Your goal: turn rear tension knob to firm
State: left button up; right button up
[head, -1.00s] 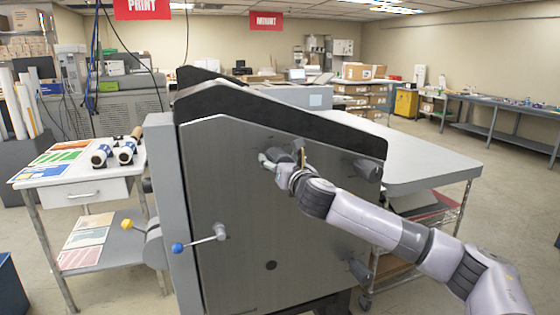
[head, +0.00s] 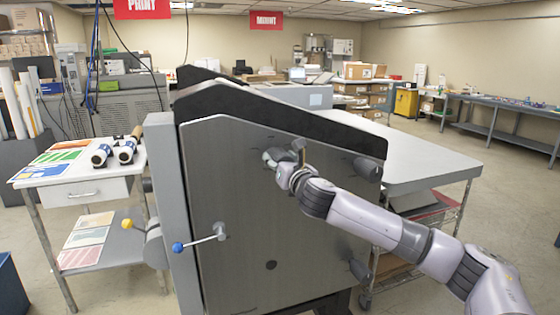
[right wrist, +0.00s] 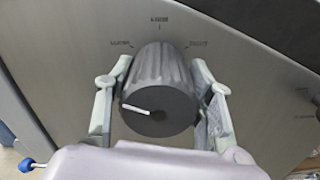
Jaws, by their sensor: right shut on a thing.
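A dark grey ribbed knob (right wrist: 160,85) sticks out of the machine's grey side panel (right wrist: 250,85). A white pointer line on its face points left and slightly up in the right wrist view. Small labels stand on the panel at its upper left, top and upper right; they are too blurred to read surely. My right gripper (right wrist: 160,110) is shut on the knob, one finger on each side. In the head view my right gripper (head: 280,160) is at the panel's upper part and mostly hides the knob. My left gripper is not in view.
Another dark knob (head: 367,169) sits to the right on the panel, and one lower down (head: 360,270). A crank with a blue ball (head: 178,247) sticks out at the lower left. A side table (head: 85,190) with prints and rolls stands to the left.

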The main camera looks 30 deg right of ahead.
jog(key=shift+m+p, duration=0.4)
jog(key=shift+m, duration=0.8)
jog(key=m, duration=0.3)
jog(key=shift+d+f+m+p, duration=0.1)
jog(key=shift+m+p, duration=0.2)
jog(key=m, duration=0.3)
jog(key=shift+m, duration=0.3)
jog(key=shift+f+m, duration=0.1)
jog(key=shift+m, duration=1.8)
jog(key=o, duration=1.2)
jog(key=shift+d, duration=0.1)
jog(key=shift+c, duration=0.2)
